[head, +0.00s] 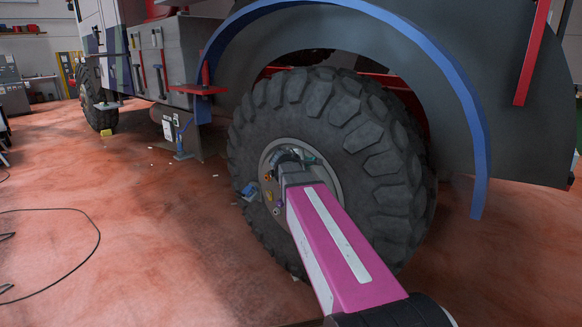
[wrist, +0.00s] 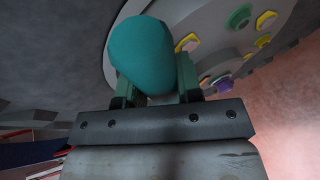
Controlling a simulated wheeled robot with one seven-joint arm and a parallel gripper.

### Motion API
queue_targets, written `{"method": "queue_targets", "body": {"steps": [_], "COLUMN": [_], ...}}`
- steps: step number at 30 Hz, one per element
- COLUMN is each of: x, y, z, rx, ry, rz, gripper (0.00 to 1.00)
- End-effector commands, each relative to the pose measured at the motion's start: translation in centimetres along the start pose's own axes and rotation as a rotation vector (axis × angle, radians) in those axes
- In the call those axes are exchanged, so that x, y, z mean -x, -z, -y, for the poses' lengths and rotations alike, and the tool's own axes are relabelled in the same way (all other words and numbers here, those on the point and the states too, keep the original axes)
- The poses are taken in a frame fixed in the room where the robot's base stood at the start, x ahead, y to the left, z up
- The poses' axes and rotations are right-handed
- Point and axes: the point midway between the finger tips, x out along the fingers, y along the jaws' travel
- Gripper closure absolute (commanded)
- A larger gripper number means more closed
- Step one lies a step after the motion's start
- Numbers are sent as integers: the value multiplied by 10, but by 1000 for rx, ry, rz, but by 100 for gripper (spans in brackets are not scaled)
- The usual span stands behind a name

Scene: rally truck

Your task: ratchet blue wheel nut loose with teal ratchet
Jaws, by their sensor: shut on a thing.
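My gripper (wrist: 152,82) is shut on the teal ratchet (wrist: 142,52), whose rounded teal end fills the space between the fingers in the wrist view. The ratchet is close against the wheel hub; its far end is hidden. In the head view my gripper (head: 290,160) is at the upper part of the hub, mostly covered by my arm. The hub has a ring of coloured nuts; the wrist view shows a green nut (wrist: 238,17), yellow nuts (wrist: 265,20) and a purple nut (wrist: 224,84). I cannot make out the blue nut, or whether the ratchet sits on it.
The big black tyre (head: 350,125) surrounds the hub under a blue-edged wheel arch (head: 455,85). The reddish floor (head: 130,240) at left is mostly clear, with a dark cable (head: 98,240).

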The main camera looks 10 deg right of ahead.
Motion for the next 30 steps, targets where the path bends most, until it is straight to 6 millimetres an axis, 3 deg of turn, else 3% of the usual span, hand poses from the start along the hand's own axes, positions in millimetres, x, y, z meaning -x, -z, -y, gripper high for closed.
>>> {"method": "queue_targets", "body": {"steps": [20,30], "x": [13,31], "y": [4,10], "z": [4,10], "rx": [-1,0], "ry": [-2,-2], "rz": [-1,-1], "gripper": [100,100]}}
